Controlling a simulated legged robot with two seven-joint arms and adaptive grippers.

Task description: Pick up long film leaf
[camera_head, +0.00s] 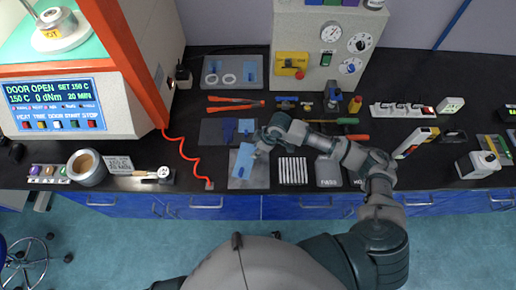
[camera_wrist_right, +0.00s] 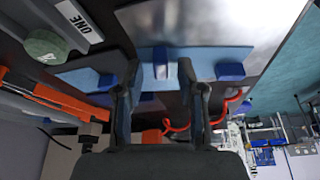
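A light blue film leaf (camera_head: 243,161) lies tilted over a grey plate near the front of the bench in the head view. In the right wrist view a long light blue strip (camera_wrist_right: 205,68) with darker blue raised tabs (camera_wrist_right: 230,70) spans a shiny plate. My right gripper (camera_head: 258,152) is at the leaf's upper right edge. In the right wrist view its two fingers (camera_wrist_right: 158,70) stand apart, with a blue tab and a pale piece seen between them. Contact with the leaf cannot be told. My left gripper is not in view.
The grey plate (camera_head: 262,181) lies under the leaf. A dark mat with smaller blue pieces (camera_head: 230,129) is behind it. A red coiled cord (camera_head: 188,157) runs at the left.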

